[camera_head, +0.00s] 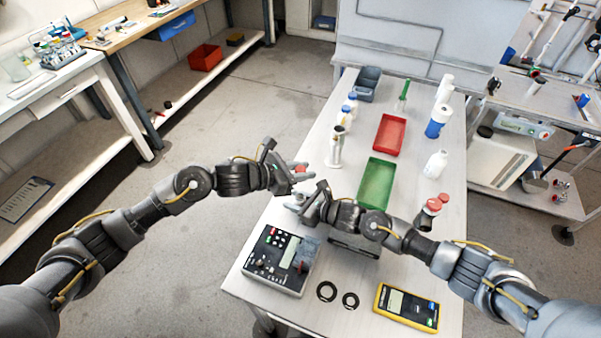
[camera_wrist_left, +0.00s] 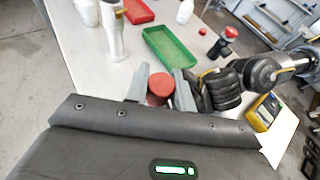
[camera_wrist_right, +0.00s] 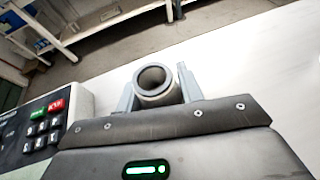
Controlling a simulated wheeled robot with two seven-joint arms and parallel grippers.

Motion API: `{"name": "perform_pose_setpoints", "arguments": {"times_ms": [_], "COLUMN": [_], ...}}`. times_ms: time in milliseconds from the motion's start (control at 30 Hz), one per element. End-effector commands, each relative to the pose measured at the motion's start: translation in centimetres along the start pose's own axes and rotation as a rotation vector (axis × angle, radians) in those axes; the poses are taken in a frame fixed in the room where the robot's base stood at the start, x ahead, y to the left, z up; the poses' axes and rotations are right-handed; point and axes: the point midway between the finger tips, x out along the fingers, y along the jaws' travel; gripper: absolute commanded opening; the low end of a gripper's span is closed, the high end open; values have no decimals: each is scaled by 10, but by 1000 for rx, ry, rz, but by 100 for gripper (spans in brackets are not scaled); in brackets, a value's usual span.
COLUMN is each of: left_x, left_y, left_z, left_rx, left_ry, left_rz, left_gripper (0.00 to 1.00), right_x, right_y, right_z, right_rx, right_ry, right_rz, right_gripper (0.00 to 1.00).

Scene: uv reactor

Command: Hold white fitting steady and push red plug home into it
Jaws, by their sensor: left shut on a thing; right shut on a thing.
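My left gripper (camera_head: 300,168) is shut on the red plug (camera_head: 299,169), which shows as a round red end between the two grey fingers (camera_wrist_left: 160,90) in the left wrist view (camera_wrist_left: 158,85). My right gripper (camera_head: 302,199) is shut on the white fitting. In the right wrist view the fitting (camera_wrist_right: 155,82) is a pale ring with a dark round bore, held between the fingers (camera_wrist_right: 157,92). In the head view the fitting is mostly hidden by my right gripper. The two grippers are close together above the left edge of the table and look apart; the exact plug-to-fitting alignment cannot be told.
The table (camera_head: 335,295) holds a green tray (camera_head: 377,182), a red tray (camera_head: 389,133), a control box (camera_head: 280,260), a yellow-edged meter (camera_head: 406,306), two black rings (camera_head: 327,291) and several bottles.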

Motion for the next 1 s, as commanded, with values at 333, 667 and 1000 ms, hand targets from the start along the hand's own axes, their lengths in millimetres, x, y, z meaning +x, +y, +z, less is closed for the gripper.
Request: {"name": "perform_pose_setpoints", "arguments": {"times_ms": [333,667,1000], "left_x": [2,9,21], "left_y": [0,0,0], "left_z": [-8,-24,-51], "left_rx": [5,1,2], "left_ry": [-1,1,-1], "left_rz": [-3,-5,-4], "left_gripper": [3,3,3], "right_x": [0,0,0], "right_y": [0,0,0], "right_z": [0,0,0], "right_rx": [0,0,0], "right_ry": [0,0,0], "right_rz": [0,0,0], "right_gripper": [14,14,14]}}
